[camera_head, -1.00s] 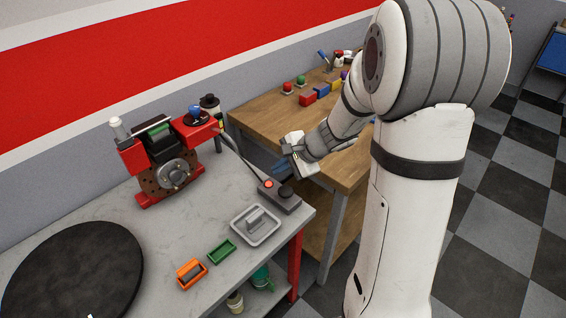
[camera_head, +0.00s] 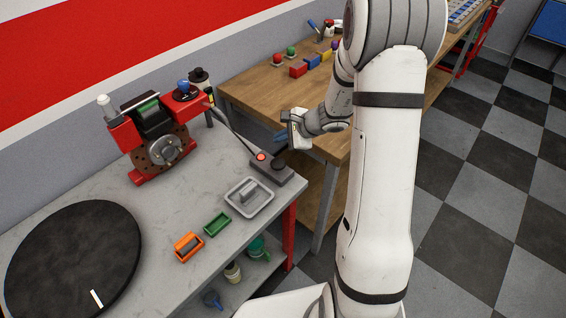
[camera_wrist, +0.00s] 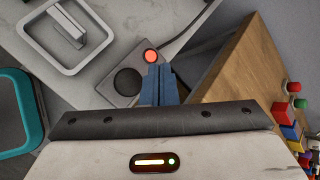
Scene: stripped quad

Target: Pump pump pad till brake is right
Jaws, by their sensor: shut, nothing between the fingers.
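My gripper (camera_head: 281,136) is shut and empty. Its blue fingers (camera_wrist: 158,84) appear beside the pump box in the wrist view. The grey pump box (camera_head: 268,172) has a dark round pad (camera_head: 280,163) and a red light (camera_head: 261,157). The pad (camera_wrist: 127,82) and red light (camera_wrist: 151,56) show left of the fingers in the wrist view. The fingers look above and behind the box; contact cannot be told. The red brake unit (camera_head: 140,178) with a round grey hub (camera_head: 166,150) stands on the grey bench. A dark cable runs from it to the box.
A black turntable (camera_head: 70,255) lies left. A wooden bench (camera_head: 260,88) with coloured blocks stands behind.

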